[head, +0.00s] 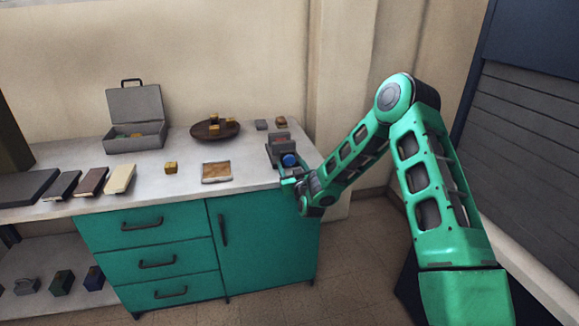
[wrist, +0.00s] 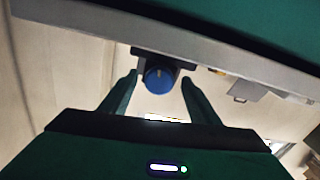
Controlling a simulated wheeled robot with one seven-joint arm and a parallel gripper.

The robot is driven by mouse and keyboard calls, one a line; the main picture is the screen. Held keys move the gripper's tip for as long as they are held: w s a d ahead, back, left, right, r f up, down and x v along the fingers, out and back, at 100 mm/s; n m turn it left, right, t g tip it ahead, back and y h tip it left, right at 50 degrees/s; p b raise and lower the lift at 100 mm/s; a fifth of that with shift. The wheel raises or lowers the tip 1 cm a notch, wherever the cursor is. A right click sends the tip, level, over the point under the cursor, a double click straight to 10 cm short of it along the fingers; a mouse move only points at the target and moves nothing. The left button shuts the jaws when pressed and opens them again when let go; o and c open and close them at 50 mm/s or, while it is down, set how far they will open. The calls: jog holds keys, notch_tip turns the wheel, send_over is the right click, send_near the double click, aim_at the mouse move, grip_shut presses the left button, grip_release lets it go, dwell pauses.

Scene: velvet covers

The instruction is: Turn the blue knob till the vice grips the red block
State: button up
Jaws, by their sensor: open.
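The blue knob (head: 289,160) is on the front of the grey vice (head: 273,150), near the right end of the worktop. A reddish block (head: 281,138) shows at the top of the vice; I cannot tell how closely the jaws sit to it. My gripper (head: 287,175) is at the counter's front edge, close to the knob. In the wrist view the blue knob (wrist: 158,79) sits between my two open fingers (wrist: 159,82), with a gap on each side. The red block is not visible in the wrist view.
Teal drawers (head: 150,225) stand below. A wall closes off the back.

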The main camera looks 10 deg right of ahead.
jog(key=shift+w, duration=0.45)
jog(key=c, duration=1.1)
jog(key=shift+o, duration=0.2)
jog(key=shift+a, duration=0.2)
jog(key=shift+d, duration=0.1)
